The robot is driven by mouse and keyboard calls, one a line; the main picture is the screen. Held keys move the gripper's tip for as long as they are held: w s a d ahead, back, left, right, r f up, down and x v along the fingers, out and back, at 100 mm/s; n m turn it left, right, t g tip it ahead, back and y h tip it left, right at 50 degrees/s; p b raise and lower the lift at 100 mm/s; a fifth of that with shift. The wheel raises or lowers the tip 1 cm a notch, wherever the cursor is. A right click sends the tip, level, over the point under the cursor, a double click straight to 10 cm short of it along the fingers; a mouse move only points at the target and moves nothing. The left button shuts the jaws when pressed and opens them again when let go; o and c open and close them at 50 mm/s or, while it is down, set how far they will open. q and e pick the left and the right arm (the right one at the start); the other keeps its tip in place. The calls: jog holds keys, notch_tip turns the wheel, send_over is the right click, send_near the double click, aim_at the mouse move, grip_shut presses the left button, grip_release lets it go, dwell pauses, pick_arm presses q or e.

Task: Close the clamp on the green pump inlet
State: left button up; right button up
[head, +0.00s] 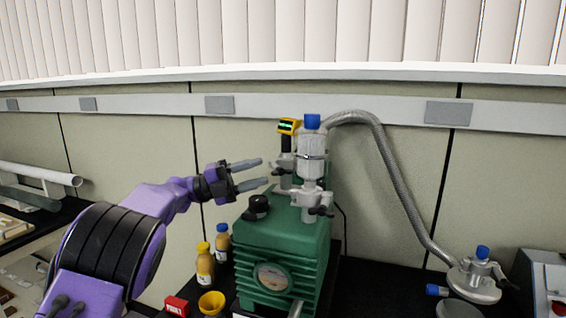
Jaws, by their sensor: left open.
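The green pump (285,245) stands on the black bench, slightly right of centre in the head view. On its top sits the metal inlet (309,195) with a clamp (319,210) around its lower joint. Whether this clamp is closed is too small to tell. A clear trap with a blue cap (312,122) rises above the inlet. My left gripper (264,173) is open and empty, with its fingers pointing right, just left of the inlet fittings and above the pump's left side. I cannot tell whether it touches anything. My right gripper is not in view.
A grey corrugated hose (392,165) runs from the trap to a metal fitting (474,281) at lower right. Small bottles (205,266) and a yellow funnel (211,303) stand left of the pump. The wall is close behind.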

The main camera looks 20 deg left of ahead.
aim_at(273, 168)
pick_arm(q)
jog(key=p+x, duration=0.2)
jog(key=x, duration=0.4)
jog(key=shift+w+r+p, duration=0.1)
jog(key=shift+p, duration=0.25)
jog(key=shift+w+d, duration=0.2)
jog(key=shift+d, duration=0.45)
grip_shut()
